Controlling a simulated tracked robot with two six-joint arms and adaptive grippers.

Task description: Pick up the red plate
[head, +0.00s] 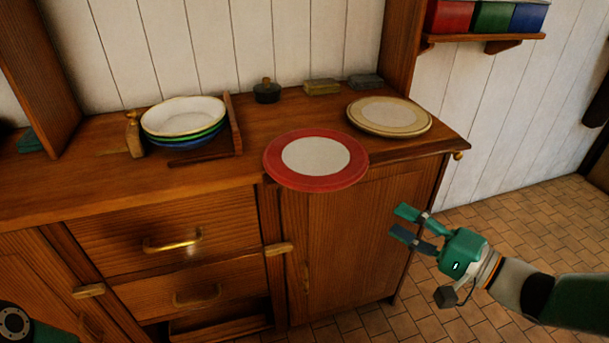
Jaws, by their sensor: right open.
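The red plate (276,166), with a wide red rim and a white centre, lies flat on the wooden counter. Its near edge reaches over the counter's front edge. My right gripper (398,223) is open and empty, in front of the cabinet, to the right of the plate and lower in the picture. Its green and dark fingers point left, apart from the plate. At the lower left corner a dark round part and a green part of mine show, but the left gripper's fingers are not in view.
A cream plate (389,115) lies right of the red plate. Stacked bowls (183,117) stand in a wooden rack (235,124) to the left. A dark lidded pot (267,91) and small blocks (321,87) sit at the back. Drawer handles (173,241) stick out in front.

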